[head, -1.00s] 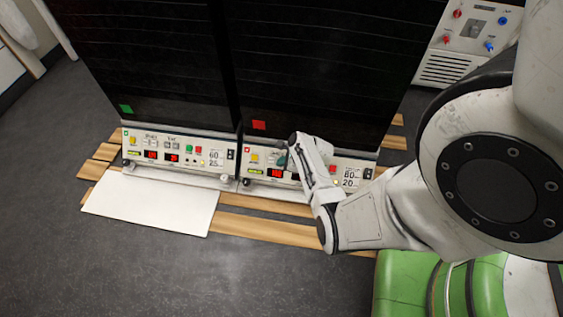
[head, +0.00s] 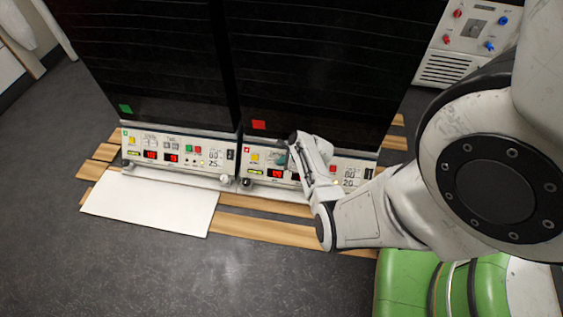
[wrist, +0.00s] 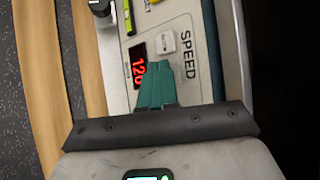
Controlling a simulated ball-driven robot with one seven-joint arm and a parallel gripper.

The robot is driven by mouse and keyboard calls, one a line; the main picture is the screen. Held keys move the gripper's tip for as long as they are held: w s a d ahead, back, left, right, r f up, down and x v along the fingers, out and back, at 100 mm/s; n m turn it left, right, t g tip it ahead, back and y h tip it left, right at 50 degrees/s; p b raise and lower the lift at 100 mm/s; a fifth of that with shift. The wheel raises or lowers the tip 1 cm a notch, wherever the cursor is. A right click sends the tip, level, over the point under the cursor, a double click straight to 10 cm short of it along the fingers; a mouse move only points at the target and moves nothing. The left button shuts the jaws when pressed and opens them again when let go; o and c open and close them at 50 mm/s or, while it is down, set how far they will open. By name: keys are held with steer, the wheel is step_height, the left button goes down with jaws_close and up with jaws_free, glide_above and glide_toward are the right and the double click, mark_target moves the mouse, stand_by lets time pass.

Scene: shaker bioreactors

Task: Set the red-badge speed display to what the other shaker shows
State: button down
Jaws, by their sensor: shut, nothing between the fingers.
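The red-badge shaker (head: 258,125) is the right one of two dark cabinets, with a white control panel along its base. Its red speed display (head: 275,173) also shows in the wrist view (wrist: 138,68), turned sideways beside the word SPEED; it seems to read 126, the last digit unsure. A pale button (wrist: 166,42) is by the display. My gripper (wrist: 156,68) has its teal fingers shut and empty, over the panel beside the display, hiding part of it; contact cannot be told. The other shaker's green badge (head: 125,109) and speed display (head: 150,155) are at left; its digits are too small to read surely.
A white board (head: 150,203) lies on the floor before the left shaker. Wooden slats (head: 265,231) lie under and in front of the shakers. A white unit with red and blue knobs (head: 470,40) stands at back right. Dark floor at front left is clear.

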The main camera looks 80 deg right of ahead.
stand_by(0.4)
steer(key=shift+s+a+r+p, duration=0.1)
steer(key=shift+a+r+p, duration=0.5)
steer(key=shift+p, duration=0.55)
steer(key=a+r+p, duration=0.1)
steer(key=a+p, duration=0.1)
steer(key=p, duration=0.1)
steer(key=a+r+p, duration=0.1)
steer(key=r+p, duration=0.1)
steer(key=p, duration=0.1)
steer(key=shift+s+a+r, duration=0.1)
steer(key=shift+s+a, duration=0.05)
steer(key=shift+a, duration=0.25)
